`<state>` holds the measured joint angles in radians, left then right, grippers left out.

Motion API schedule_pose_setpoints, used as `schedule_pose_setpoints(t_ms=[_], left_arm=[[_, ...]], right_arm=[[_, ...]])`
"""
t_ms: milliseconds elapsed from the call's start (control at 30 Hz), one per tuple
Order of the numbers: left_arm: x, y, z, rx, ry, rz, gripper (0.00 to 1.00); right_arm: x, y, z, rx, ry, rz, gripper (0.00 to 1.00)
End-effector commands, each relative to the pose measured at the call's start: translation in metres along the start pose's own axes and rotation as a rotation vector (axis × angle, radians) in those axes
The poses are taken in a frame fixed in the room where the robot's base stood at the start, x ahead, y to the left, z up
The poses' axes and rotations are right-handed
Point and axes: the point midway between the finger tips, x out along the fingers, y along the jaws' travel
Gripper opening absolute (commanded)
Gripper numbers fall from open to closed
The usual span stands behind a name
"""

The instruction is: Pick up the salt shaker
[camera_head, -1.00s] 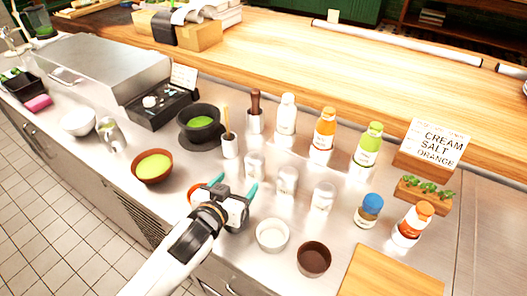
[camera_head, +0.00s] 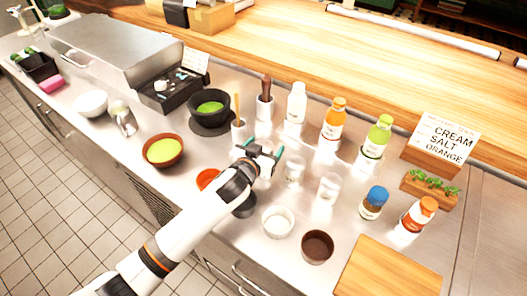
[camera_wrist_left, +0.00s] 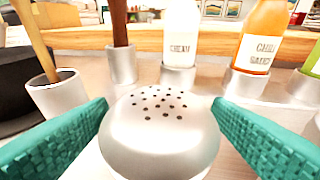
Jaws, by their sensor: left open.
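My left gripper (camera_head: 260,149) is open over the leftmost of three clear glass shakers in the head view. In the left wrist view, a shaker with a rounded silver lid and several dark holes (camera_wrist_left: 160,118) sits between the teal fingers. The fingers flank it, with a small gap visible at the right; contact on the left is unclear. No label shows on it. The middle glass shaker (camera_head: 294,171) and the right glass shaker (camera_head: 329,188) stand to the right in the head view. My right gripper is not in view.
Behind stand a white cream bottle (camera_head: 296,103), an orange sauce bottle (camera_head: 334,119) and a green-capped bottle (camera_head: 376,138). A holder with a wooden stick (camera_wrist_left: 60,98) is at the left. A white bowl (camera_head: 277,221) and a dark bowl (camera_head: 317,246) stand in front.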

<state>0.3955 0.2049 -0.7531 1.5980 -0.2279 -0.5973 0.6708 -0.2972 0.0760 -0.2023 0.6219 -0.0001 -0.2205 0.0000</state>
Motion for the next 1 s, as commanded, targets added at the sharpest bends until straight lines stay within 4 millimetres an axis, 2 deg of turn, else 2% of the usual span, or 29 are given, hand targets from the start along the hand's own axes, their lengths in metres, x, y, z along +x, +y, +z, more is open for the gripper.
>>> schedule_pose_setpoints(t_ms=[133, 400, 700, 1000], left_arm=[[0.0122, 0.0002, -0.0005, 0.002, 0.001, 0.0, 0.74], [0.014, -0.0001, -0.0012, 0.001, 0.001, 0.0, 0.74], [0.0138, 0.0001, -0.0013, 0.001, 0.001, 0.0, 0.25], [0.0124, 0.0002, 0.0046, 0.001, -0.002, 0.0, 0.24]], right_arm=[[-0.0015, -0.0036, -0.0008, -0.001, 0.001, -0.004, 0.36], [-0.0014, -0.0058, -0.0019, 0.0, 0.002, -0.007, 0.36], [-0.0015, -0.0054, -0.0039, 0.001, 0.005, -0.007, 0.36], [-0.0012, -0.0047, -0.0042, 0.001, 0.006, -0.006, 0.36]])
